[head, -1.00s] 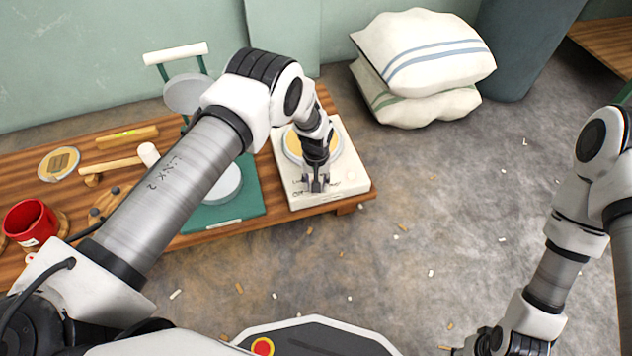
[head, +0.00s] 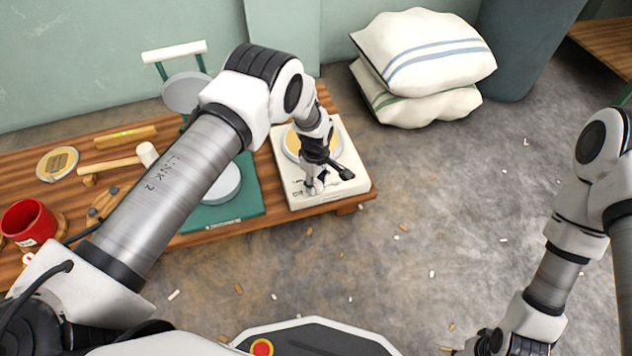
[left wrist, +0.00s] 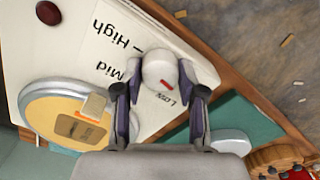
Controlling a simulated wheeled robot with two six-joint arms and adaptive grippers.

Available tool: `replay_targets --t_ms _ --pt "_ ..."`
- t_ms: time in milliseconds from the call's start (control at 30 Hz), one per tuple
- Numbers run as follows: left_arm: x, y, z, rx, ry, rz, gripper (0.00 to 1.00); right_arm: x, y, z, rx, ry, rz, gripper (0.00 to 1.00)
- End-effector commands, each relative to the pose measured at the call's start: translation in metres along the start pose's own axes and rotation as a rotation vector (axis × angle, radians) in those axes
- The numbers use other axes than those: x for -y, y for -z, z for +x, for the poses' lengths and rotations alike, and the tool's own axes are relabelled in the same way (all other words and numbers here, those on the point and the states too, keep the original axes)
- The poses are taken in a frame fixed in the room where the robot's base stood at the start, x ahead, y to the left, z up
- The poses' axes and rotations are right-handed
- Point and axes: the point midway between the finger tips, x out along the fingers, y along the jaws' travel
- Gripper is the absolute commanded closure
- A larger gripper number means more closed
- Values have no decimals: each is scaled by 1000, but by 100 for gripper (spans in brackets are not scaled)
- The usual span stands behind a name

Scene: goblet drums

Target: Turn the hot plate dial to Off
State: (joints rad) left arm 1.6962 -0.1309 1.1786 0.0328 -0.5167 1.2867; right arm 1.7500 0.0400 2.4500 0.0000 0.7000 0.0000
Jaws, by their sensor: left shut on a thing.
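The hot plate (head: 352,184) is a cream box at the right end of the wooden bench, with a round yellowish top. Its dial (left wrist: 159,68) is a white round knob with a red mark, in the left wrist view. The mark lies on the side toward the "Low" label; "Mid" and "High" also show, and I cannot see "Off" there. My left gripper (left wrist: 160,84) is shut on the dial, one finger on each side. In the head view, the left gripper (head: 315,185) hides the dial. My right gripper (head: 492,344) hangs low at the bottom edge, its fingers unclear.
A green device (head: 240,205) with a grey disc stands left of the hot plate on the bench (head: 345,203). Stacked cushions (head: 430,60) sit behind on the floor.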

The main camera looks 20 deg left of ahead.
Motion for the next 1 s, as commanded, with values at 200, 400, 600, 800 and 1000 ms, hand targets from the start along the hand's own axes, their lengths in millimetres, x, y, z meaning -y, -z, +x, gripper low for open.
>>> replay_targets --t_ms 200,400,600,800,1000 --pt "0 0 1 0 -1 -126 95 0 0 2 0 0 0 60" --pt "0 0 0 0 -1 -189 95 0 0 3 0 0 0 60" --pt "0 0 0 0 -1 -211 95 0 0 3 0 0 0 60" --pt "0 0 0 0 -1 -211 95 0 0 3 0 0 0 60" --pt "0 0 0 0 -1 -211 35 0 0 3 0 0 0 60"
